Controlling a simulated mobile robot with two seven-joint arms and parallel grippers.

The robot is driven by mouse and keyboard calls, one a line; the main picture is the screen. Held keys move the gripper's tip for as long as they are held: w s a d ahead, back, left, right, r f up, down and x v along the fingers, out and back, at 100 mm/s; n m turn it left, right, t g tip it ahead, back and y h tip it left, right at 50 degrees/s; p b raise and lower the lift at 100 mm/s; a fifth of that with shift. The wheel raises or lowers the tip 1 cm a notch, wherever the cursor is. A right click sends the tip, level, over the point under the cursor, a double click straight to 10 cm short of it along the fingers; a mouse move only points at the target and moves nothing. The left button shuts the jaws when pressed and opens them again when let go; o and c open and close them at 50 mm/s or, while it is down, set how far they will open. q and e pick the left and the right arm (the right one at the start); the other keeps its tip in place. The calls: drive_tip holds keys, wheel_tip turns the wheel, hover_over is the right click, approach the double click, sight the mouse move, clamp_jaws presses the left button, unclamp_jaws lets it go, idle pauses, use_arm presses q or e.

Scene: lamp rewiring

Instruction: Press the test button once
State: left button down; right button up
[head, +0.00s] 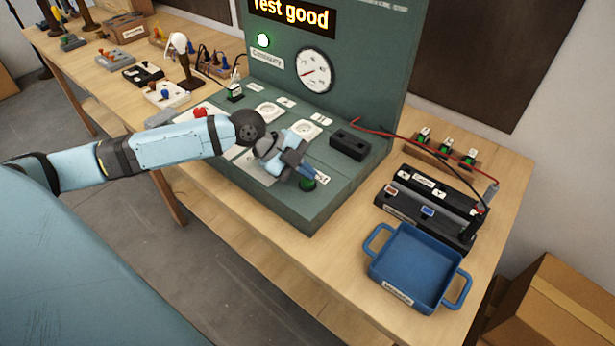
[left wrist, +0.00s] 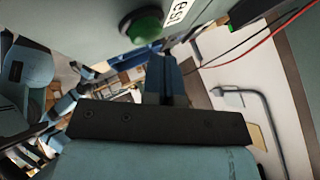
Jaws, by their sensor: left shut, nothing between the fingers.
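The green test button (head: 308,184) sits near the front edge of the green test bench (head: 318,208), and it also shows in the left wrist view (left wrist: 146,28). My left gripper (head: 307,172) is shut and empty, with its blue fingertips just beside the button in the head view. In the left wrist view the fingers (left wrist: 163,72) point toward the panel close to the button; I cannot tell whether they touch it. My right gripper is not in view.
A dial gauge (head: 314,70) is on the upright panel, and a black block (head: 350,144) with a red lead is on the bench. A blue tray (head: 384,265) and a black case (head: 400,205) stand to the right.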

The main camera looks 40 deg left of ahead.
sight(306, 182)
use_arm(q)
drive_tip(key=shift+r, duration=0.3)
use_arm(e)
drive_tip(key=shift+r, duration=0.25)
use_arm(q)
wheel_tip(306, 182, up, 5)
drive_tip(key=p, duration=0.4)
drive_tip(key=shift+f, duration=0.1)
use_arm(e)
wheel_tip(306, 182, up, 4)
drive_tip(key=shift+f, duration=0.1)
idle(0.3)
